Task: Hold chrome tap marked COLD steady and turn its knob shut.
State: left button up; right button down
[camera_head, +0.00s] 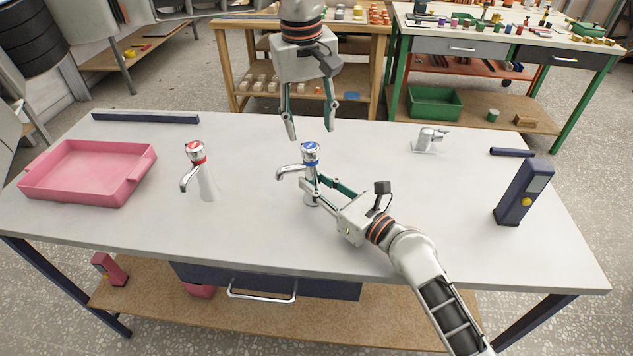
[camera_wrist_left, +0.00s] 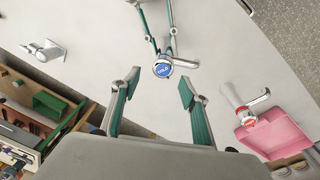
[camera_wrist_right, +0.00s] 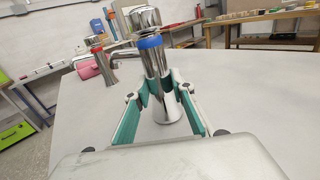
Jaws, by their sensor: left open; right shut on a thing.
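The chrome tap with the blue-marked knob (camera_head: 310,150) stands upright mid-table, its spout pointing left. In the left wrist view its blue cap (camera_wrist_left: 162,70) reads COLD. My right gripper (camera_head: 311,192) is shut around the tap's body below the knob; the right wrist view shows its pads on either side of the chrome column (camera_wrist_right: 158,85). My left gripper (camera_head: 311,135) is open and points down just above and behind the knob, apart from it. In the left wrist view the knob shows beyond and between the open fingertips (camera_wrist_left: 159,84).
A red-marked tap (camera_head: 205,180) stands to the left, with a pink tray (camera_head: 75,195) farther left. A small chrome tap (camera_head: 428,140), a dark bar (camera_head: 512,152) and a dark blue upright device (camera_head: 523,192) are at right. Another bar (camera_head: 145,118) lies at the back left.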

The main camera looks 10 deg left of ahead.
aim_at(310, 146)
pick_arm(q)
jog(key=m, duration=0.2)
jog(key=r+m, duration=0.1)
jog(key=m, duration=0.1)
jog(key=r+m+t, duration=0.1)
jog(key=shift+w+a+m, duration=0.2)
jog(key=shift+a+m, duration=0.05)
jog(key=shift+m, duration=0.15)
jog(key=shift+s+d+f, duration=0.1)
jog(key=shift+d+f, duration=0.05)
jog(key=shift+f, duration=2.1)
jog(key=shift+s+d+f, duration=0.1)
jog(key=shift+d+f, duration=0.05)
jog(key=shift+f, duration=2.05)
